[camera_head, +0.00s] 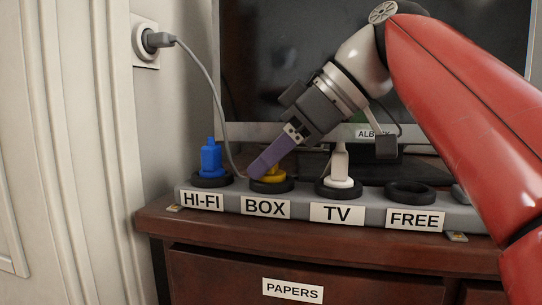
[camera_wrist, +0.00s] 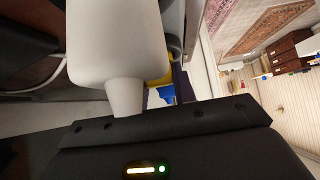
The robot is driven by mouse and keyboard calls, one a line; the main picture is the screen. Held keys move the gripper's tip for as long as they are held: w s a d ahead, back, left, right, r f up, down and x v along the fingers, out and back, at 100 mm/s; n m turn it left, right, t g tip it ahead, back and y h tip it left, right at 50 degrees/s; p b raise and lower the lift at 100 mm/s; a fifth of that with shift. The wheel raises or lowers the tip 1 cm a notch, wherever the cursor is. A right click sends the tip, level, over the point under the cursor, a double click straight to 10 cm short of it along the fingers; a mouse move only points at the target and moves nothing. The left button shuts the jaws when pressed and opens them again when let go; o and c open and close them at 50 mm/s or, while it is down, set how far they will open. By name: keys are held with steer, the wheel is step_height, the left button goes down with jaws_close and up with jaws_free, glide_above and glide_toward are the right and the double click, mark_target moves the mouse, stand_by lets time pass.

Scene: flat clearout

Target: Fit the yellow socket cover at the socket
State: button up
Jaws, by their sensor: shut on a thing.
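A yellow piece, which I take for the socket cover (camera_head: 274,176), is at the black-ringed socket (camera_head: 272,187) labelled BOX on the grey power strip. My gripper (camera_head: 262,168) comes down at a slant from the upper right, its purple finger at the yellow piece, and is shut on it. The finger hides part of the yellow piece, so I cannot tell whether it sits fully in the ring. In the wrist view only a small yellow patch (camera_wrist: 154,86) shows behind a large white plug. The socket labelled FREE (camera_head: 410,192) is empty.
A blue plug (camera_head: 211,160) stands in the HI-FI socket and a white plug (camera_head: 339,168) in the TV socket, close on either side. A grey cable (camera_head: 213,92) runs from the wall socket (camera_head: 146,42) to the strip. A television (camera_head: 300,60) stands behind.

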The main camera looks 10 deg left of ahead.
steer(key=o, duration=1)
steer(key=shift+f, duration=0.15)
steer(key=p+v, duration=0.1)
steer(key=v, duration=0.2)
steer(key=p+v, duration=0.1)
steer(key=v, duration=0.3)
steer(key=shift+w+a+p, duration=0.1)
steer(key=shift+w+p, duration=0.05)
steer(key=shift+p, duration=0.15)
steer(key=shift+d+r, duration=0.45)
steer(key=shift+d, duration=0.05)
